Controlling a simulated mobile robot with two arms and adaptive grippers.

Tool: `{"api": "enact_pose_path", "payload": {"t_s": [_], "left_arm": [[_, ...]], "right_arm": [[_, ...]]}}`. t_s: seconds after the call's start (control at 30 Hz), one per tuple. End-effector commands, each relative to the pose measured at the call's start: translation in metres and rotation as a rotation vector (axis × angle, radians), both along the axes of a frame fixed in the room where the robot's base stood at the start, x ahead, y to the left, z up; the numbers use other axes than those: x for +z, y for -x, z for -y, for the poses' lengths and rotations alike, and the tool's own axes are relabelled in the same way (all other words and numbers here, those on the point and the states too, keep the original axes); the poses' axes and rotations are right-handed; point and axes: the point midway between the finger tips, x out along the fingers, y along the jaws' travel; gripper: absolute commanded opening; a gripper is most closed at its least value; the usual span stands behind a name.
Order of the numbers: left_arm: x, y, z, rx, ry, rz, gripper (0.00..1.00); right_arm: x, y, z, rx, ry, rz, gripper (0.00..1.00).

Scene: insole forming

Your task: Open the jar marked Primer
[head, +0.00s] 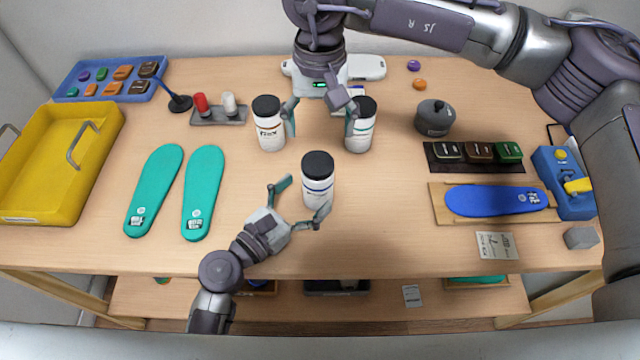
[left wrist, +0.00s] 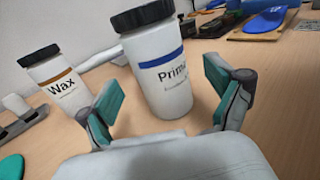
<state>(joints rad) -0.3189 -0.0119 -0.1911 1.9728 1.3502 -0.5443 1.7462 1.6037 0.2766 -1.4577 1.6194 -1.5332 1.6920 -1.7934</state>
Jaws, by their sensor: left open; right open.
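The Primer jar (head: 318,188) is white with a blue band and a black lid (head: 318,165). It stands upright on the table with its lid on. In the left wrist view the Primer jar (left wrist: 160,75) shows its label just ahead of the fingers. My left gripper (head: 301,200) is open at the jar's near side, with one finger toward each side of it; I cannot tell whether they touch it. My right gripper (head: 320,118) is open and empty, pointing down behind the Primer jar, between two other jars.
The Wax jar (left wrist: 58,85), with a brown band, stands back left; it also shows in the head view (head: 270,133). A green-banded jar (head: 360,135) stands back right. Teal insoles (head: 155,190) and a yellow tray (head: 110,115) lie left. A blue insole (head: 490,201) lies right. The table's front middle right is clear.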

Motion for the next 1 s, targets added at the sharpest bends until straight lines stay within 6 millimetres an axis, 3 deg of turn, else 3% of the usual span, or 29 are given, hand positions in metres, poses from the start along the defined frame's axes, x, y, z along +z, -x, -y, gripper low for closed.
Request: {"api": "enact_pose_path", "payload": {"t_s": [0.3,0.67,1.0], "left_arm": [[0.0,-0.029,0.025,-0.001,0.001,-0.001,0.92],[0.0,-0.032,0.028,-0.001,-0.001,0.0,0.92],[0.0,-0.032,0.028,-0.001,-0.001,-0.001,0.35]], "right_arm": [[0.0,0.0,-0.001,0.002,-0.001,0.0,0.82],[0.0,0.0,-0.001,0.001,-0.001,0.0,0.82],[0.0,0.0,-0.001,0.001,-0.001,0.0,0.82]]}}
